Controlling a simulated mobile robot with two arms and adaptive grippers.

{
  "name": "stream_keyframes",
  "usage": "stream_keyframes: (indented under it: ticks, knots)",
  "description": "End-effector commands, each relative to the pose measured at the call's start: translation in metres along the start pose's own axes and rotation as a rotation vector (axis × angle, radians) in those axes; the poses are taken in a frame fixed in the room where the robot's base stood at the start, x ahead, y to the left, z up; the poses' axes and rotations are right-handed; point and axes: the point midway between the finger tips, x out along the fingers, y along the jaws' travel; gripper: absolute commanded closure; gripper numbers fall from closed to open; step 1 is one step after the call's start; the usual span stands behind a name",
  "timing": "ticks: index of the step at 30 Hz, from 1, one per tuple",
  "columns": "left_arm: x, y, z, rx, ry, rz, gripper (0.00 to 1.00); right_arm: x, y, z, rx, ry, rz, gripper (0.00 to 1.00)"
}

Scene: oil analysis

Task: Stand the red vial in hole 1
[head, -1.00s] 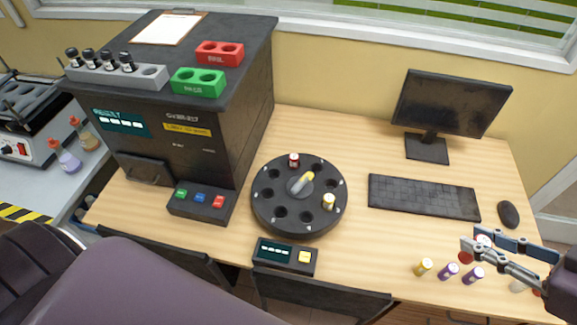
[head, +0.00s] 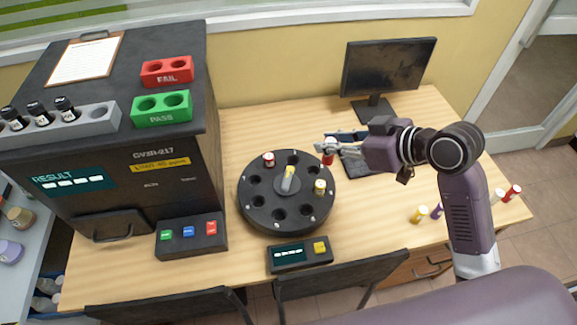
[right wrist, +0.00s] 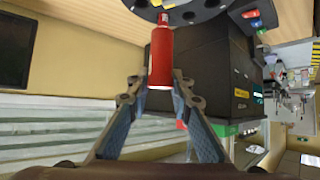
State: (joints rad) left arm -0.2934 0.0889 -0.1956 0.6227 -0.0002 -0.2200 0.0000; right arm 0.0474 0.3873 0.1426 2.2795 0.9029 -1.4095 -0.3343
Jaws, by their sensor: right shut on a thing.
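My right gripper (head: 331,147) is shut on a red vial (head: 329,155) and holds it just right of the black round carousel (head: 283,221). In the right wrist view the red vial (right wrist: 161,57) stands out between the fingertips, with the carousel's edge (right wrist: 198,9) beyond it. Another red vial (head: 268,159) stands in a back-left hole of the carousel, and a yellow-labelled vial (head: 320,186) in a right-hand hole. Several other holes are empty. I cannot read any hole numbers. My left gripper is out of view.
A black analyser (head: 120,160) stands left of the carousel, with a button box (head: 191,236) before it. A small panel (head: 299,254) sits in front. More vials, including a yellow one (head: 419,214), stand at right.

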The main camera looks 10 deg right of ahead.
Motion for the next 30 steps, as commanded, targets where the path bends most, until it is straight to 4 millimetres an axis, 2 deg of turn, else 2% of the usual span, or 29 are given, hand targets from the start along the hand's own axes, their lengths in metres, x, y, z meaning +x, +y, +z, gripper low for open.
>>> stream_keyframes:
  ticks: [1, 5, 12, 19, 23, 30]
  knots:
    - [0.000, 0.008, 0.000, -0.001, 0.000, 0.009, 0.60, 0.013, 0.005, -0.005, 0.024, 0.003, 0.032, 1.00]
    - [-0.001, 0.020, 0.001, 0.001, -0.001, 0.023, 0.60, 0.046, 0.021, -0.019, 0.090, 0.004, 0.130, 1.00]
    - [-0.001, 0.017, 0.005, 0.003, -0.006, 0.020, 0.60, 0.098, 0.043, -0.059, 0.200, 0.006, 0.297, 1.00]
    - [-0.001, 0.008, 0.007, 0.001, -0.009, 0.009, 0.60, 0.117, 0.049, -0.085, 0.254, 0.003, 0.373, 1.00]
    - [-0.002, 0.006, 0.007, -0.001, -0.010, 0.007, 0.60, 0.125, 0.050, -0.081, 0.264, -0.002, 0.384, 1.00]
    - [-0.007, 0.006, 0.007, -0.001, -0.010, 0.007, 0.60, 0.157, 0.050, -0.031, 0.266, -0.008, 0.384, 1.00]
